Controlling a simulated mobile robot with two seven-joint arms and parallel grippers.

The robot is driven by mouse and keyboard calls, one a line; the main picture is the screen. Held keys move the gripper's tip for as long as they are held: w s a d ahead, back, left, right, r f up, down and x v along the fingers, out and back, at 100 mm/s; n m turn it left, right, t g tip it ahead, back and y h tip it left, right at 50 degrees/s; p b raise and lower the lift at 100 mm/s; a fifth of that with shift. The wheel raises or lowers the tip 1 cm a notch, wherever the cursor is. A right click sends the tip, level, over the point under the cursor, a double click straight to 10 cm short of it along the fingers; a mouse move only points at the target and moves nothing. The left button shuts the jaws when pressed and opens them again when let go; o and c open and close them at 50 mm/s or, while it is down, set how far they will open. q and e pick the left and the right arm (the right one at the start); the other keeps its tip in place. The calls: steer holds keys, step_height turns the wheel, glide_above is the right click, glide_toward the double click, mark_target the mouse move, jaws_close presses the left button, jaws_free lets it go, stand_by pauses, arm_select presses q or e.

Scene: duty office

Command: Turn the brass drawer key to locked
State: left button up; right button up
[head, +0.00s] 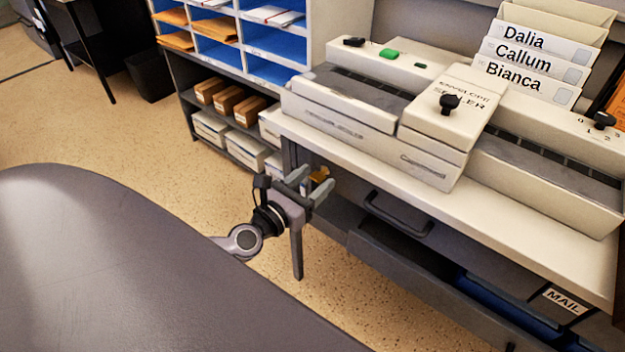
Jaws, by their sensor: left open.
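The small brass key (318,176) shows at the left end of the dark drawer front (360,197), just under the pale worktop. My left gripper (318,182) is open, with its two grey fingers reaching to either side of the key. I cannot tell whether the fingers touch it. The key's lower part and its lock are partly hidden by the gripper, so its turn angle is unclear. The drawer has a black bar handle (398,217) to the right of the key. My right gripper is not in view.
The envelope sealer (430,125) stands on the worktop (460,205) above the drawer. Name-labelled folders (530,65) stand behind it. A shelf unit with boxes (228,105) is behind my gripper. Below right is a bin labelled MAIL (565,301). Open floor (130,145) lies left.

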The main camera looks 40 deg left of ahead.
arm_select(q)
steer(key=shift+w, duration=0.1)
steer(key=c, duration=1.1)
steer(key=shift+o, duration=0.2)
